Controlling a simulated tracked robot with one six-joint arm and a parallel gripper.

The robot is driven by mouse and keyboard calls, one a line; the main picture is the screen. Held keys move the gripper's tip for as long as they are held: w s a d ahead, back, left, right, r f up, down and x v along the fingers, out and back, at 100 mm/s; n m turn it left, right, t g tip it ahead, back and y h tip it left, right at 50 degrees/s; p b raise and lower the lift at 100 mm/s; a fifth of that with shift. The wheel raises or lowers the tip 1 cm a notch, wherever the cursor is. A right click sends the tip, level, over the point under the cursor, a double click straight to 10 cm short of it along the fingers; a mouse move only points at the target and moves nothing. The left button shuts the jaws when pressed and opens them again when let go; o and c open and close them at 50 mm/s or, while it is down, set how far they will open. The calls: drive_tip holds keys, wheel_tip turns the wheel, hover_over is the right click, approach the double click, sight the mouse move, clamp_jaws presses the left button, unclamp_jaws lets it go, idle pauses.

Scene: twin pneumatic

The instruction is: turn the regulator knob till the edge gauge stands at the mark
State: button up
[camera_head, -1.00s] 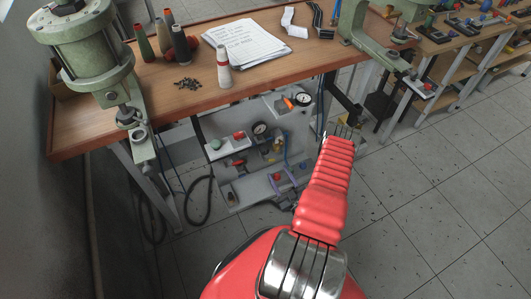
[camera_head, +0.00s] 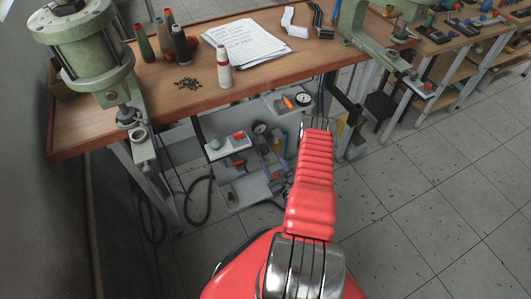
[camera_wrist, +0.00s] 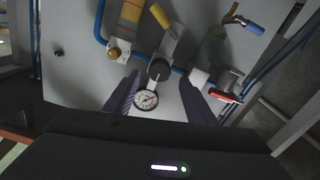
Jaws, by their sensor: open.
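A dark round knob (camera_wrist: 159,69), seemingly the regulator knob, shows on the pale panel (camera_wrist: 75,80) in the wrist view. A white dial gauge (camera_wrist: 146,99) sits close by it; its needle is too small to read. In the head view, one gauge (camera_head: 303,99) stands by the bench's front edge and another gauge (camera_head: 260,128) is lower on the panel. I cannot read either one against a mark. My gripper (camera_wrist: 160,78) is open, its fingers on either side of the knob in the picture. I cannot tell whether they touch it. In the head view my gripper (camera_head: 317,124) reaches toward the panel.
A red-handled valve (camera_wrist: 222,96), a yellow handle (camera_wrist: 160,15), a blue handle (camera_wrist: 248,25) and a brass-coloured knob (camera_wrist: 115,52) surround the dark knob. Blue tubes run along the panel. The wooden bench (camera_head: 130,95) overhangs above.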

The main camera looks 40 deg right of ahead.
sight(266, 153)
drive_tip(key=x, duration=0.6)
drive_tip(key=shift+c, duration=0.5)
drive_tip(key=c, duration=0.9)
